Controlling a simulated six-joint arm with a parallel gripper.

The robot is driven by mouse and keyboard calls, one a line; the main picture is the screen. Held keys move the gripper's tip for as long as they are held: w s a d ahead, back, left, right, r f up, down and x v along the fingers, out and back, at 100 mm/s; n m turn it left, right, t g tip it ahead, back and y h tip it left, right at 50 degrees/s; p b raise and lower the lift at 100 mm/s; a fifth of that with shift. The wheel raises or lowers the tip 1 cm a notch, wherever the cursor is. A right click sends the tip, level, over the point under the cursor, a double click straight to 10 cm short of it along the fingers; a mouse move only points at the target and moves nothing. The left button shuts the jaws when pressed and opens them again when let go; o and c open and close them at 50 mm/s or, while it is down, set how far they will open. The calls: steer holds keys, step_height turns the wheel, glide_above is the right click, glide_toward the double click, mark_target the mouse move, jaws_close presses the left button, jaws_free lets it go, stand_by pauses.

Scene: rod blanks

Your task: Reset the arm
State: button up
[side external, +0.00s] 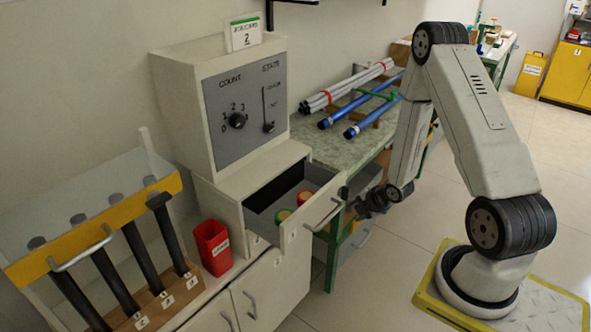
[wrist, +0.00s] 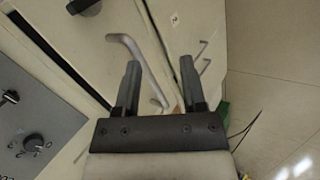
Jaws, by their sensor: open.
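My gripper (side external: 350,203) is at the front of an open drawer (side external: 262,208), beside its bar handle (side external: 326,214). In the wrist view my gripper (wrist: 159,72) has its two dark fingers apart with no object held. The pale handle (wrist: 140,62) shows there close to the left finger and runs partly between the fingers; I cannot tell whether they touch.
A control box (side external: 245,105) with a dial and lever stands on the cabinet. Left are a red bin (side external: 212,247) and a yellow-barred rack (side external: 95,232) with several dark rods. Behind, a green bench (side external: 335,150) carries blue and grey rods.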

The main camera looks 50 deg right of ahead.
steer(key=w+a+r+m+g, duration=0.2)
steer(key=a+r+m+g, duration=0.1)
steer(key=a+r+m, duration=0.55)
steer(key=s+a+r+m+g, duration=0.1)
steer(key=s+a+r+m, duration=0.2)
steer(key=a+r, duration=0.2)
steer(key=s+a+r+m+y, duration=0.1)
steer(key=s+a+r+m, duration=0.2)
steer(key=a+r, duration=0.2)
steer(key=shift+a+g, duration=0.4)
steer(key=shift+a, duration=0.6)
